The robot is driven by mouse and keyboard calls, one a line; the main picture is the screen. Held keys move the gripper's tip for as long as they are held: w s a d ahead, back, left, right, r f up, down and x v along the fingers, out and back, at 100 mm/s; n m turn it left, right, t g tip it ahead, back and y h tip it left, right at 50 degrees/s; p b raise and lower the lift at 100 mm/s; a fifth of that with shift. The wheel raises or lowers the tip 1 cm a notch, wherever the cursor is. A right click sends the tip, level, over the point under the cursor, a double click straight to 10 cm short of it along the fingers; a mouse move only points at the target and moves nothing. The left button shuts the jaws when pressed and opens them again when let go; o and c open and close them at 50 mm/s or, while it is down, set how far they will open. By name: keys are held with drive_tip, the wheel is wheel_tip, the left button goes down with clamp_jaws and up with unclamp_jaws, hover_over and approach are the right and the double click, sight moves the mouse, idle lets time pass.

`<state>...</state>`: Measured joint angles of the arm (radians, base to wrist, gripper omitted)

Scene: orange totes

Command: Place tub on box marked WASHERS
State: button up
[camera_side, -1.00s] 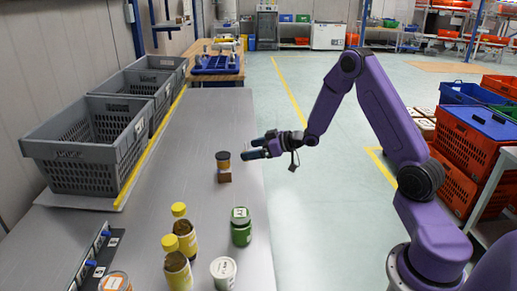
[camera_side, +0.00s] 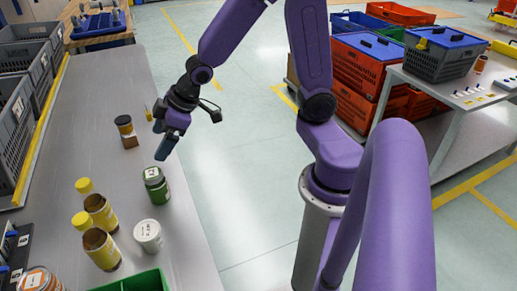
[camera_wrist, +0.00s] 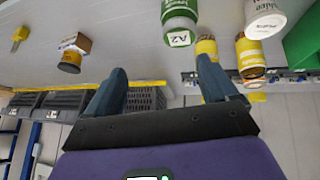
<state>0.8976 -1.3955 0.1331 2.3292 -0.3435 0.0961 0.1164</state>
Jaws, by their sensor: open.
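A white round tub (camera_side: 148,236) with a printed label stands upright on the grey bench. It also shows in the wrist view (camera_wrist: 266,16), where the scene appears upside down. A small brown cardboard box (camera_side: 130,142) stands farther up the bench, with a dark-lidded jar (camera_side: 124,125) that looks set on top of it. The box also shows in the wrist view (camera_wrist: 82,41) with a white label too small to read; no WASHERS marking is legible. My gripper (camera_side: 161,140) is open and empty near the bench's right edge, between box and green jar; its spread fingers show in the wrist view (camera_wrist: 162,85).
A green-lidded jar (camera_side: 155,186) stands close behind the white tub. Two yellow-capped bottles (camera_side: 100,246) (camera_side: 94,208) stand left of it. A green bin (camera_side: 140,284) is at the front. Grey crates (camera_side: 14,125) line the left. Bench around the box is mostly clear.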

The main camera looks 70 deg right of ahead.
drive_tip(key=s+d+r+n+g+h, duration=0.1)
drive_tip(key=s+n+g, duration=0.3)
drive_tip(key=s, duration=2)
drive_tip(key=shift+s+r+g+h, duration=0.2)
drive_tip(key=shift+r+g+h, duration=0.5)
drive_tip(key=shift+g, duration=0.3)
